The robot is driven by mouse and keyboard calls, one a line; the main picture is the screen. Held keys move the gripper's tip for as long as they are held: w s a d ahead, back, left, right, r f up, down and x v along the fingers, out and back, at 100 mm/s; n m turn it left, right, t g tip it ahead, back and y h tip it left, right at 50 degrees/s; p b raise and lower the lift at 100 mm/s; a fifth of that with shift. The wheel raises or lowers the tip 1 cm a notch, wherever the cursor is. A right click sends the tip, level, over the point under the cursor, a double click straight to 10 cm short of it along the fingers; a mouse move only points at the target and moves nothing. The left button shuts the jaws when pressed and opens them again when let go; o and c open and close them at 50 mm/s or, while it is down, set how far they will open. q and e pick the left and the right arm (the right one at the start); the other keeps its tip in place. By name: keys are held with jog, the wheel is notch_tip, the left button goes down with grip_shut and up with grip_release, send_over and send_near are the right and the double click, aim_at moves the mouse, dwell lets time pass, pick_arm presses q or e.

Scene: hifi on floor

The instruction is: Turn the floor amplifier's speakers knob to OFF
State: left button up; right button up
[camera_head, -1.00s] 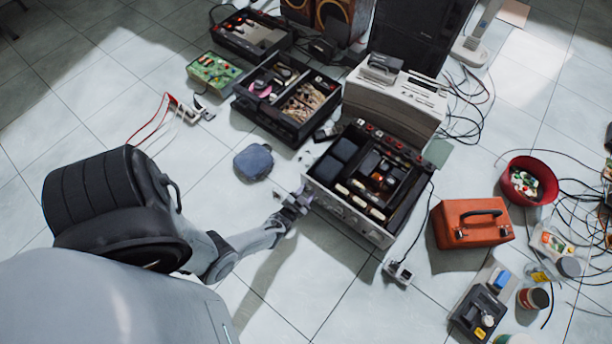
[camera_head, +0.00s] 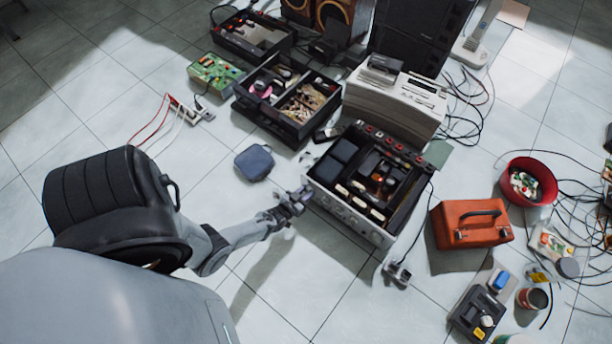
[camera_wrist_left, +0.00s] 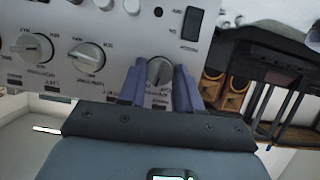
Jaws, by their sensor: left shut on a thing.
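The floor amplifier (camera_head: 345,212) sits open-topped on the tiles, its silver front panel facing my left arm. My left gripper (camera_head: 303,196) is at the left end of that panel. In the left wrist view the panel (camera_wrist_left: 115,22) appears with several round knobs, and my left gripper (camera_wrist_left: 160,80) has its two fingers on either side of a silver knob (camera_wrist_left: 159,70), shut on it. The labels are too small to read surely, and the fingers hide the knob's sides.
An orange toolbox (camera_head: 470,232) and a red bowl (camera_head: 528,181) stand to the right. Black trays of parts (camera_head: 287,98) lie behind. A small blue pouch (camera_head: 254,162) is near the arm. A power strip (camera_head: 397,272) lies by the amplifier's front.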

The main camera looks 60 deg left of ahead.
pick_arm(q)
jog(key=shift+s+a+f+n+t+h+b, duration=0.15)
jog(key=shift+n+t+h, duration=0.5)
jog(key=shift+n, duration=0.65)
jog(key=shift+a+n+t+h+b, duration=0.15)
jog(key=shift+n+t+h, duration=0.2)
jog(key=shift+n+h, duration=0.75)
jog(key=shift+d+n, duration=0.1)
jog(key=shift+n, duration=0.3)
jog(key=o, duration=1)
jog(key=shift+o, duration=0.2)
